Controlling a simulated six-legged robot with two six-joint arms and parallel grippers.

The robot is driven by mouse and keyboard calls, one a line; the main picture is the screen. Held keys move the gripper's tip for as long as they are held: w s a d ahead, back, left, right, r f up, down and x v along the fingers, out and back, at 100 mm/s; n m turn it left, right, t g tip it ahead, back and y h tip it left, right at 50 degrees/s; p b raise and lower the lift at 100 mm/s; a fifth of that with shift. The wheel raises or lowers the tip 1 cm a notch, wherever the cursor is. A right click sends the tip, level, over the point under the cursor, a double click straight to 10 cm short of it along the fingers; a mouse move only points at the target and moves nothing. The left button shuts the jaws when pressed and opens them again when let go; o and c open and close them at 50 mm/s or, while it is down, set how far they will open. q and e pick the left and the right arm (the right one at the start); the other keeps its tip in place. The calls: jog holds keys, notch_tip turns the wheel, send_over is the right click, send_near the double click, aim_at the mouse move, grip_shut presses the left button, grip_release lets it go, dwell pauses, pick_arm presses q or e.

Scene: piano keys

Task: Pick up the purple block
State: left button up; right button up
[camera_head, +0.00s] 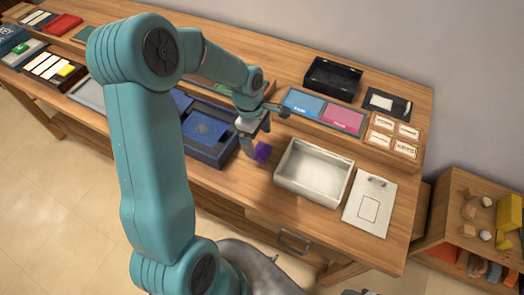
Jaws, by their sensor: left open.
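The purple block (262,152) lies on the wooden table between the blue tray and the white tray. My left gripper (252,138) is open, close above the block and a little to its left in the picture. Whether a fingertip touches the block is too small to tell. My right gripper is not in view.
A dark blue tray (221,160) holding a blue panel (204,128) stands left of the block. An empty white tray (314,193) stands close on its right. Beyond it lies a white board (370,205). Blue and pink cards (343,118) and a black tray (333,76) are behind.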

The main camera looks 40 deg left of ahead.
aim_at(262, 150)
pick_arm(q)
jog(key=f, duration=0.2)
jog(key=d+f, duration=0.1)
jog(key=shift+f, duration=0.35)
jog(key=shift+w+f, duration=0.15)
jog(key=shift+f, duration=0.1)
jog(key=shift+d+r, duration=0.1)
jog(key=c, duration=1.2)
jog(key=shift+o, duration=0.2)
notch_tip(262, 150, up, 20)
